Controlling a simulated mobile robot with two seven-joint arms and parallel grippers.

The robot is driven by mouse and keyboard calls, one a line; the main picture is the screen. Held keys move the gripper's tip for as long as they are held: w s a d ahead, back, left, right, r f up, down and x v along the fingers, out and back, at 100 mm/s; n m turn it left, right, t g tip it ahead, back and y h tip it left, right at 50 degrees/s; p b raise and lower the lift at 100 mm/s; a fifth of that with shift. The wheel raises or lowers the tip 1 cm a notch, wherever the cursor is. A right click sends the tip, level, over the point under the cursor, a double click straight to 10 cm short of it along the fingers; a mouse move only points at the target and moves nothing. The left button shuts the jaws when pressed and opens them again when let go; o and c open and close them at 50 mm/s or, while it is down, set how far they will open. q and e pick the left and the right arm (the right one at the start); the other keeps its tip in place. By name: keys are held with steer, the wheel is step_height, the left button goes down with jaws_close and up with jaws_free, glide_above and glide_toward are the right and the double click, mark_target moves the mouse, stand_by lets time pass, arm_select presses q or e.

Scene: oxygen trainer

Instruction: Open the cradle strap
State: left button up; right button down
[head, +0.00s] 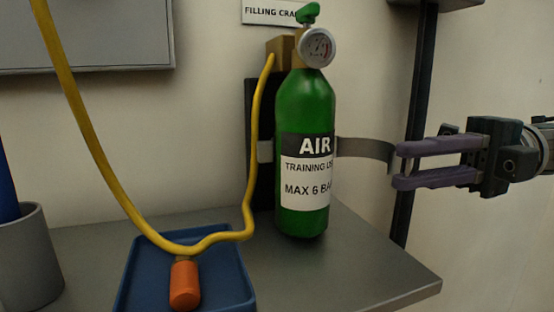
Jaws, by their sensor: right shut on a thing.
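The green air cylinder (305,190) stands upright on the shelf against a dark cradle back (263,180). The grey cradle strap (365,147) extends to the right from beside the cylinder and curves at its free end. A short piece of grey band (265,151) shows at the cylinder's left side; no strap crosses the cylinder's front. My right gripper (400,168), with purple fingers, comes in from the right and is shut on the strap's end. The fingers partly hide that end. My left gripper is not in view.
A yellow hose (88,135) hangs down from the brass block (280,50) and across the left. Its orange end piece (185,284) lies in a blue tray (235,270). A grey cup (30,260) stands at left. A dark post (412,120) rises behind my right gripper. The shelf's right part (385,270) is clear.

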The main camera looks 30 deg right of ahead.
steer(key=shift+w+d+f, duration=0.2)
steer(key=shift+w, duration=0.1)
steer(key=c, duration=0.8)
jaws_free()
steer(key=shift+t, duration=0.3)
steer(key=shift+c, duration=0.2)
steer(key=shift+o, duration=0.4)
steer(key=shift+r, duration=0.15)
steer(key=shift+r, duration=0.1)
steer(key=b+v, duration=0.4)
steer(key=v, duration=0.5)
steer(key=shift+s+d, duration=0.3)
steer(key=shift+d, duration=0.05)
